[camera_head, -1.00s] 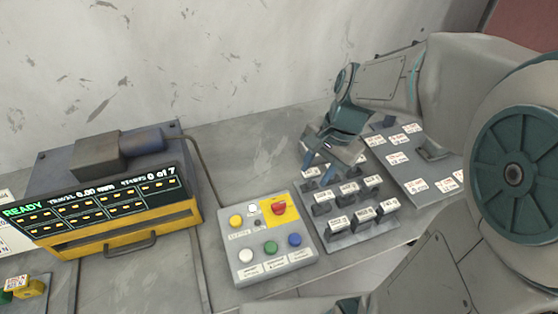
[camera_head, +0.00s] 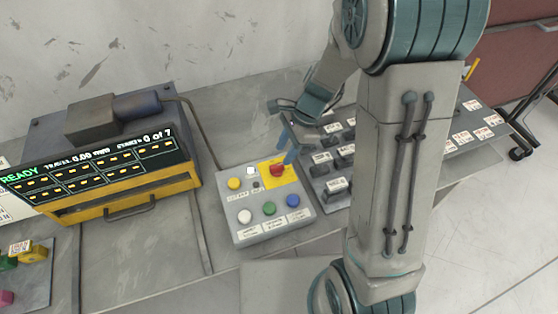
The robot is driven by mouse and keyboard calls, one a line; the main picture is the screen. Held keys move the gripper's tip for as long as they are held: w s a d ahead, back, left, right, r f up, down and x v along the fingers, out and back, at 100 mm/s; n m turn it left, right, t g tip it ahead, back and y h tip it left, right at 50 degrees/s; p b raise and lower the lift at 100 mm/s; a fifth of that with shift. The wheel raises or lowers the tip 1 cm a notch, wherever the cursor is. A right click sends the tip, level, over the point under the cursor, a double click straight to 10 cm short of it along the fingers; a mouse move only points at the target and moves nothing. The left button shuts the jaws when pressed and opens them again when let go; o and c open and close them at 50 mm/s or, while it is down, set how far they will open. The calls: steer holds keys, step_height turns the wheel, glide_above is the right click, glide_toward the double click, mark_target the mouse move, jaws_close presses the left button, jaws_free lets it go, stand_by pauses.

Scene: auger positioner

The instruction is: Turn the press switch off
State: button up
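A dark switch board (camera_head: 335,199) carries rows of several black switches with white labels. The labels are too small to read, so I cannot tell which is the press switch. My arm hides the board's right part. My gripper (camera_head: 289,145) points down over the board's upper left edge, beside the grey control box (camera_head: 243,226). Its blue fingertips appear close to the red button (camera_head: 277,170) on a yellow plate. Whether they touch anything is unclear, and the finger gap is not clearly visible.
The box also has white, green, blue and yellow buttons. Left stands a yellow-framed display (camera_head: 104,174) reading READY, 0.00 mm and 0 of 7. A labelled panel (camera_head: 478,124) lies right of my arm. A dark red cabinet (camera_head: 515,65) stands behind.

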mark_target(277, 165)
steer(key=x, duration=0.5)
steer(key=shift+f, duration=0.15)
jaws_close()
